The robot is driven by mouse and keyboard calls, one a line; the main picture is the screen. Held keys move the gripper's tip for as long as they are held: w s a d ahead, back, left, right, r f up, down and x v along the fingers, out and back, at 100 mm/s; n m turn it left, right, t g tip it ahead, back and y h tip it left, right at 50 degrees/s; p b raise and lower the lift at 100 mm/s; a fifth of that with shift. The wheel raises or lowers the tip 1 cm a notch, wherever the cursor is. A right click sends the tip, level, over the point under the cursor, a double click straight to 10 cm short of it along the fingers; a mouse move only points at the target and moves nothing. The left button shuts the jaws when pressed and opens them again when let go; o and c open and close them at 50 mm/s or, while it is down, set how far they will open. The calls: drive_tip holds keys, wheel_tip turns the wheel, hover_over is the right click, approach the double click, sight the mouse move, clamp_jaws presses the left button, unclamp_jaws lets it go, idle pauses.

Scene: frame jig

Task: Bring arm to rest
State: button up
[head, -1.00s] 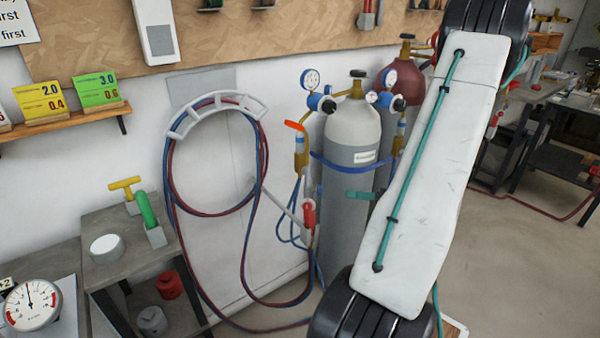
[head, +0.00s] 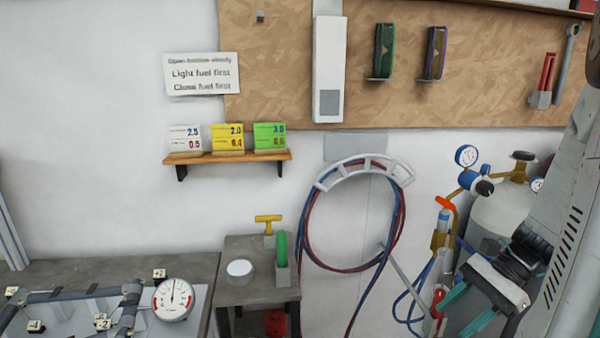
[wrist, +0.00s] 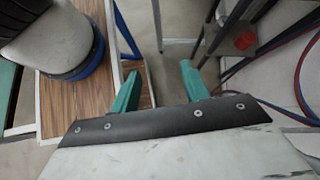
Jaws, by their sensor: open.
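My gripper (head: 466,310) shows at the lower right of the head view, its two teal fingers pointing down and left. In the wrist view my gripper (wrist: 160,72) has its fingers spread apart with only floor between them. It is open and holds nothing. My arm links run up along the right edge of the head view and hide part of the grey gas cylinder (head: 494,218).
The hung hoses (head: 312,245) and orange-tipped torch valve (head: 445,204) are left of my gripper. A low stand (head: 256,293) and a bench with a gauge (head: 173,300) are further left. The wrist view shows a wood-topped base (wrist: 62,108) under a cylinder (wrist: 60,35).

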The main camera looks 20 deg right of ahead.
drive_tip(key=s+a+r+n+h, duration=0.2)
drive_tip(key=a+r+n+h, duration=0.7)
drive_tip(key=a+n, duration=0.8)
wheel_tip(320, 180, up, 3)
drive_tip(key=shift+s+a+r+n+h, duration=0.1)
drive_tip(key=shift+s+a+n+h, duration=0.15)
drive_tip(key=shift+n, duration=0.35)
drive_tip(key=shift+w, duration=0.1)
